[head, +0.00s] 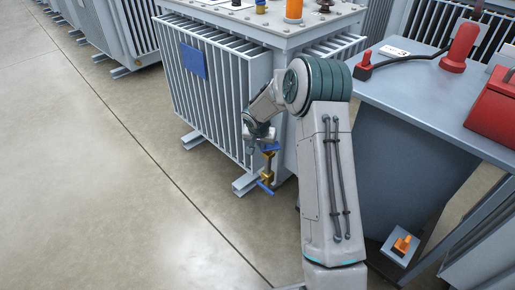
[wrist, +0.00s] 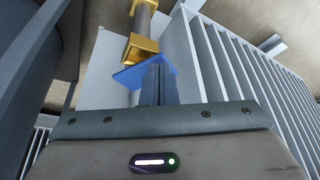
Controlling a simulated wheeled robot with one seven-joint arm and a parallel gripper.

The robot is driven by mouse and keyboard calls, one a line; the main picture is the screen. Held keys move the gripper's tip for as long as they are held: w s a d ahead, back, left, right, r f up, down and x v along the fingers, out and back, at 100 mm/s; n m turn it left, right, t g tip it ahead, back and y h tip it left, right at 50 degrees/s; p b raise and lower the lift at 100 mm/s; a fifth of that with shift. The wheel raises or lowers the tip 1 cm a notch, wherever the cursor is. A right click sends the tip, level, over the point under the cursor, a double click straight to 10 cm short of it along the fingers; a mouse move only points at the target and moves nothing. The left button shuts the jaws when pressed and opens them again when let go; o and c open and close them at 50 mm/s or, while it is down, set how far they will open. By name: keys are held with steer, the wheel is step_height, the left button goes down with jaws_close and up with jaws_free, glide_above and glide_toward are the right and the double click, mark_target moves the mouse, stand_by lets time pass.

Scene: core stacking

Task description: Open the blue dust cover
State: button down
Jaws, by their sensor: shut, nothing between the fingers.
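The blue dust cover (wrist: 131,77) is a flat blue plate at a brass fitting (wrist: 141,46) in the wrist view. In the head view a blue piece (head: 270,147) sits at the upper end of the brass valve assembly (head: 268,167), and another blue piece (head: 266,188) is at its lower end. My gripper (wrist: 158,72) is shut and empty, its fingertips overlapping the blue plate in the wrist view. I cannot tell whether they touch it. In the head view my gripper (head: 250,147) is just left of the upper blue piece, and its fingertips are hard to make out.
The grey finned transformer (head: 208,95) stands close behind the valve, with a blue plate (head: 193,62) on its side. A grey table (head: 420,95) with red tools (head: 461,47) is on the right. The floor (head: 90,190) at left is clear.

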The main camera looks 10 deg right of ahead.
steer(key=shift+w+a+m+g+h+b, duration=0.2)
steer(key=shift+w+m+b, duration=0.2)
steer(key=shift+w+m, duration=0.35)
steer(key=shift+w+a+m+g+h+b, duration=0.15)
steer(key=shift+w+m+b, duration=0.3)
steer(key=shift+w, duration=0.5)
steer(key=shift+w+d, duration=0.1)
